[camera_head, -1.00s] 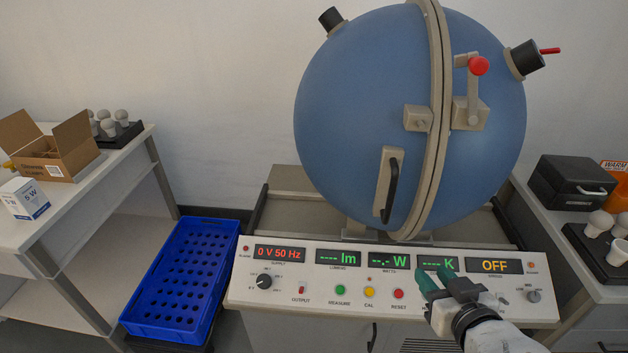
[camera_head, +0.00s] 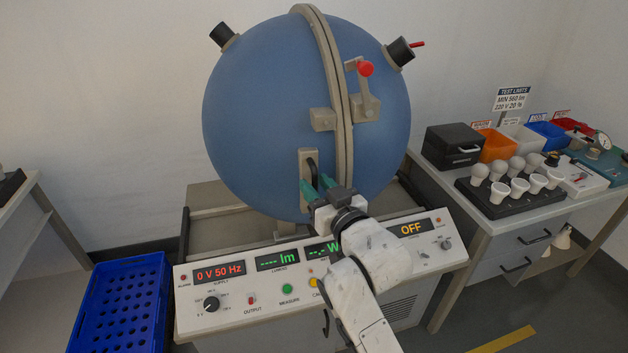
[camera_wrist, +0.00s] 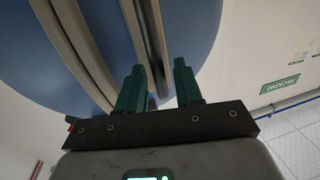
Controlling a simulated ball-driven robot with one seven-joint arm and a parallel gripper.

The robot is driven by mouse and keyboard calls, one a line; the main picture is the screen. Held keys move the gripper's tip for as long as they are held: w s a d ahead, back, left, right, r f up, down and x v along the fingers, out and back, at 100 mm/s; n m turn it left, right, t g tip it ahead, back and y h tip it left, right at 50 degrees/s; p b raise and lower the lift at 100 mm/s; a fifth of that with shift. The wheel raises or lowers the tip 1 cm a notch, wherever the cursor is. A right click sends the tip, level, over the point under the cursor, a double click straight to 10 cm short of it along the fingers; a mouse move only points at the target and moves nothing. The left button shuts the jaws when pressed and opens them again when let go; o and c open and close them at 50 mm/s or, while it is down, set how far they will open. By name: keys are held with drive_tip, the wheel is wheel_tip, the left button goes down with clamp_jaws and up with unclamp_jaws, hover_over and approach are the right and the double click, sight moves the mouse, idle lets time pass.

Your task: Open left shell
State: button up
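The blue sphere's left shell (camera_head: 255,110) meets the right shell (camera_head: 385,120) at a beige seam flange (camera_head: 330,60), with no gap visible. A dark bar handle (camera_head: 314,165) on a beige plate is low on the left shell, beside the seam. A latch lever with a red knob (camera_head: 366,68) stands upright on the right shell. My gripper (camera_head: 318,186) is at the handle's lower end, its green fingers apart. In the wrist view, the dark handle bar (camera_wrist: 150,45) runs down toward the space between the open fingertips (camera_wrist: 160,80). Contact cannot be told.
The control panel (camera_head: 225,295) with displays and buttons lies below the sphere, under my arm. A blue crate (camera_head: 120,305) is at lower left. The right bench holds a black tray (camera_head: 480,200) of bulbs, a black box (camera_head: 455,147) and coloured bins.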

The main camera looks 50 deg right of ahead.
drive_tip(key=shift+w+d, duration=0.3)
drive_tip(key=shift+w, duration=0.3)
drive_tip(key=shift+c, duration=0.5)
clamp_jaws()
